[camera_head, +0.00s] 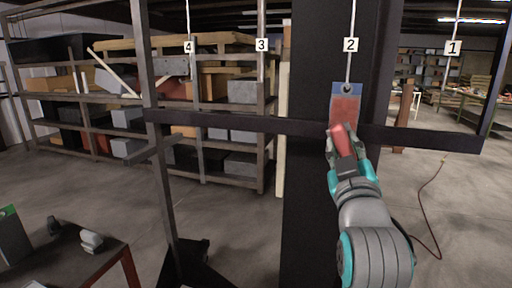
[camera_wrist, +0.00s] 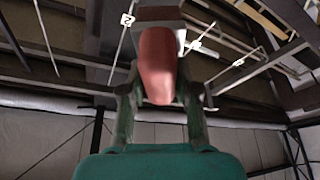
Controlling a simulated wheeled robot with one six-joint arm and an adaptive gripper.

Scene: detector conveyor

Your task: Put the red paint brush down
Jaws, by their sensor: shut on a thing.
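The red paint brush (camera_head: 344,141) is in my gripper (camera_head: 342,152), which is shut on it and holds it up in the air in front of the dark frame. In the wrist view the rounded red end of the brush (camera_wrist: 158,68) points towards the camera between the two fingers (camera_wrist: 160,100). The far end of the brush is hard to make out. A plate (camera_head: 346,104), red with a blue-grey edge, hangs on the line marked 2 just above and behind the brush. I cannot tell whether the brush touches it.
A dark bar (camera_head: 245,122) of the frame crosses behind my gripper. Hanging lines carry labels 1 (camera_head: 452,48), 3 (camera_head: 262,45) and 4 (camera_head: 188,47). A dark table (camera_head: 100,262) with small items stands at lower left. Loaded shelves (camera_head: 215,177) stand behind; a cable (camera_head: 430,205) lies on the floor at right.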

